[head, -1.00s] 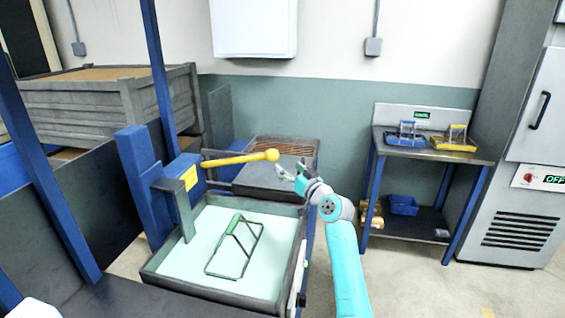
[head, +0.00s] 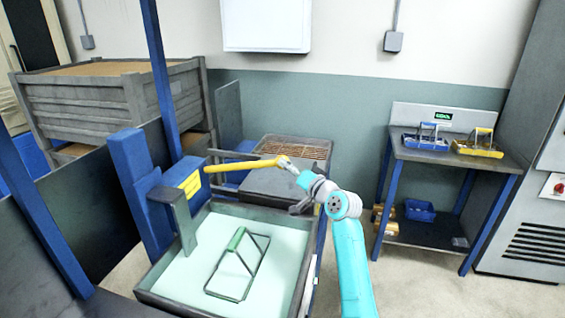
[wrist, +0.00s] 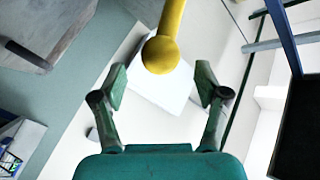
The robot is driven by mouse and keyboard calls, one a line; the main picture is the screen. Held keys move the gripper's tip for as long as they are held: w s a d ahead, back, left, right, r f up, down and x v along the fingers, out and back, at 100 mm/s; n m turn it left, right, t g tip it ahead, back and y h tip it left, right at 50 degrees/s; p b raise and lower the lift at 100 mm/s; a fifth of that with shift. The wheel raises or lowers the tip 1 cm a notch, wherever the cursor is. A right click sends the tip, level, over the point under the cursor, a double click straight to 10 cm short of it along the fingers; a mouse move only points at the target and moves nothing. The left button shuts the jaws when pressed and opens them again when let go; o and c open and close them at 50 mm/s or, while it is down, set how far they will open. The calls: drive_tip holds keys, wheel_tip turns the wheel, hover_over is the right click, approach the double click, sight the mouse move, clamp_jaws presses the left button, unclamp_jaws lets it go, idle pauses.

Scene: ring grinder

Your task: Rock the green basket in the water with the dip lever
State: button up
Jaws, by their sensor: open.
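The yellow dip lever (head: 240,165) sticks out to the right from a blue post beside the tank, with a round knob at its end. The green basket (head: 236,268) sits in the pale water of the grey tank (head: 169,305), its green handle (head: 236,238) showing on top. My gripper (head: 290,184) is at the knob end of the lever. In the wrist view my gripper (wrist: 161,86) is open, and the lever's knob (wrist: 160,54) lies between and just beyond the two fingers, without visible contact.
A dark bench with a rusty grate (head: 293,149) stands behind the tank. A side table (head: 428,155) at the right holds a blue and a yellow basket.

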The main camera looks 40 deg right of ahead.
drive_tip(key=shift+w+d, duration=0.1)
drive_tip(key=shift+w, duration=2.4)
drive_tip(key=shift+r, duration=0.1)
clamp_jaws()
